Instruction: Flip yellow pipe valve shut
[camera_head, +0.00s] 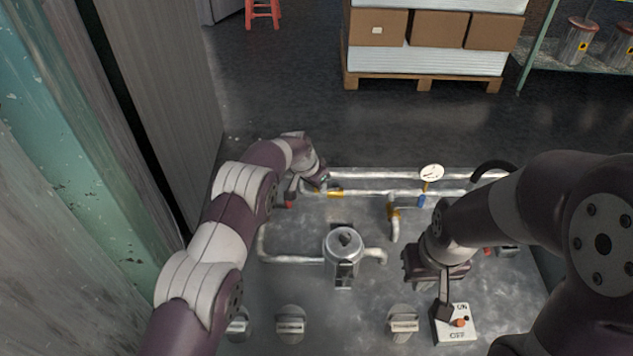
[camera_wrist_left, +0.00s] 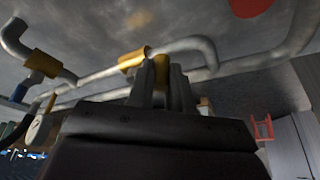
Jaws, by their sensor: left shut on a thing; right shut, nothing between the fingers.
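The metal pipes (camera_head: 410,193) run across the far part of the grey panel, with a yellow fitting (camera_head: 335,194) on the left stretch. My left gripper (camera_head: 318,182) is at the left end of these pipes, its fingers mostly hidden by the wrist. In the left wrist view its fingers (camera_wrist_left: 161,82) are close together, shut on a yellow piece of the pipe valve that shows beside and between them. A yellow collar (camera_wrist_left: 132,60) on a pipe is just left of the fingers. The valve's exact angle is hidden. My right gripper (camera_head: 443,308) is shut and empty, pointing down over the switch box.
The white ON/OFF switch box (camera_head: 456,330) with a red-orange button is at the front right. A round metal vessel (camera_head: 344,243) stands mid-panel. A white gauge (camera_head: 431,171) and another yellow fitting (camera_head: 394,211) are to the right. A loaded pallet (camera_head: 425,82) stands beyond the panel.

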